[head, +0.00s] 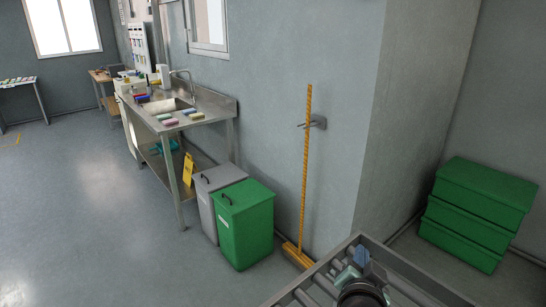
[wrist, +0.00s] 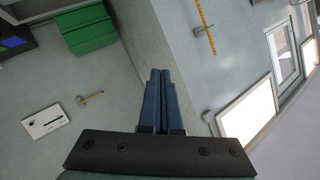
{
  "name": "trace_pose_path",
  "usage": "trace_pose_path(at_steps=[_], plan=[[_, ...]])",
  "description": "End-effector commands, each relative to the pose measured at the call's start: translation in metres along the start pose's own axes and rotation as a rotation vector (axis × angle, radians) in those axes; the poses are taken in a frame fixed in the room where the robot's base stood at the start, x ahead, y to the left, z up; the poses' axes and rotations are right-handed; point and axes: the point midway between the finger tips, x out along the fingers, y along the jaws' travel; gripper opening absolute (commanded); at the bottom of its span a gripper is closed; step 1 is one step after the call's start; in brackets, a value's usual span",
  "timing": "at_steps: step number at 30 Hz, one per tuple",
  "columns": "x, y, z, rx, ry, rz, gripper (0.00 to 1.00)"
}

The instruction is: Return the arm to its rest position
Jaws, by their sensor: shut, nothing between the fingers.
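My gripper (wrist: 161,72) is in the middle of the wrist view, with its two blue fingers pressed together and nothing between them. In the head view, part of my arm and my gripper (head: 360,256) show at the bottom right, over the metal roller conveyor (head: 408,283). Most of my arm is outside the head view.
Stacked green crates (head: 476,214) stand at the right. A green bin (head: 245,225) and a grey bin (head: 213,186) stand by the wall, near an orange broom (head: 306,165). A steel sink table (head: 212,104) is further back. The left floor is clear.

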Motion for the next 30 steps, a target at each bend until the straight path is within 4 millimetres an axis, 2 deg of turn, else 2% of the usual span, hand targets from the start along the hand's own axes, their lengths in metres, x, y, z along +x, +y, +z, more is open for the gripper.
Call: trace_pose_path(at_steps=[1,3,5,8,11,15,18,22,25,30], plan=[[-0.01,-0.029,-0.024,-0.031,0.055,-0.057,0.0],[-0.027,-0.064,-0.054,-0.077,0.131,-0.13,0.0],[-0.045,-0.093,-0.079,-0.115,0.198,-0.188,0.0],[-0.082,-0.139,-0.119,-0.175,0.317,-0.282,0.0],[-0.127,-0.18,-0.154,-0.231,0.443,-0.37,0.0],[-0.201,-0.227,-0.198,-0.299,0.631,-0.482,0.0],[-0.254,-0.25,-0.221,-0.335,0.76,-0.545,0.0],[-0.308,-0.265,-0.239,-0.365,0.891,-0.598,0.0],[-0.334,-0.27,-0.246,-0.377,0.951,-0.62,0.0],[-0.347,-0.272,-0.249,-0.383,0.982,-0.63,0.0]])
